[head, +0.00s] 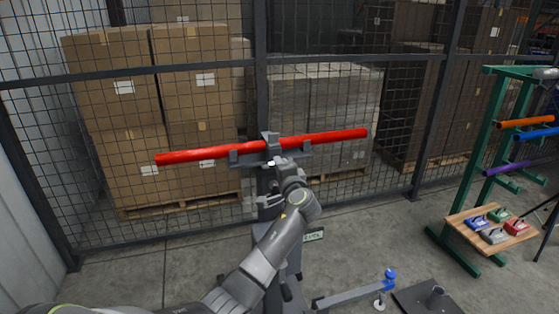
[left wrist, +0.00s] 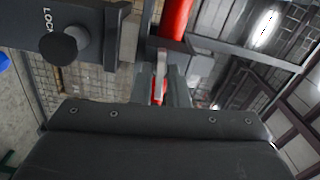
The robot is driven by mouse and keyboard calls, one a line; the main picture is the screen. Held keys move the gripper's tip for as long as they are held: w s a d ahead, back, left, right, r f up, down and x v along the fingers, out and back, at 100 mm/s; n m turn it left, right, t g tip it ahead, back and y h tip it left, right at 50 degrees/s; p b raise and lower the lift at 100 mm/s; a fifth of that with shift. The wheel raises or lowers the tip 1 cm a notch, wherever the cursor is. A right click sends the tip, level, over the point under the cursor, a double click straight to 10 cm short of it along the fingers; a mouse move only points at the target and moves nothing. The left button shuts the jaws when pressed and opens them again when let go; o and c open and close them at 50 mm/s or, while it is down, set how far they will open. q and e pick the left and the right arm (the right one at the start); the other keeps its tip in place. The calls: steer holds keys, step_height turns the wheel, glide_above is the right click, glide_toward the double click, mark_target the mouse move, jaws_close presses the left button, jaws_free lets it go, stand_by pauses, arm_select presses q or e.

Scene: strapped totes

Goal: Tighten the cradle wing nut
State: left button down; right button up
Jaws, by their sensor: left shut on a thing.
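A long red bar (head: 215,153) lies across the dark grey cradle (head: 300,161) on top of a post, its right end slightly higher. It also shows at the top of the left wrist view (left wrist: 175,18). My left gripper (head: 279,162) is at the middle of the cradle, just in front of the bar. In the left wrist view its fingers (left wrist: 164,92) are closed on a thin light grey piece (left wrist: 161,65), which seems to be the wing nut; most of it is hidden. A dark block with the letters LOCK carries a round knob (left wrist: 62,47). My right gripper is out of view.
A mesh fence (head: 410,125) with stacked boxes (head: 115,85) stands behind the cradle. At right, a green rack (head: 485,150) holds coloured bars, with a wooden shelf (head: 464,228) of small coloured blocks. A low grey arm with a blue knob (head: 389,275) is at lower right.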

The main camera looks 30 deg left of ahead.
arm_select(q)
steer(key=shift+m+p, duration=6.3)
steer(key=shift+m, duration=2.8)
steer(key=shift+f, duration=0.1)
steer(key=c, duration=1.6)
jaws_free()
steer(key=shift+o, duration=0.2)
steer(key=shift+d, duration=0.1)
steer(key=b+v, duration=0.4)
steer(key=v, duration=1.3)
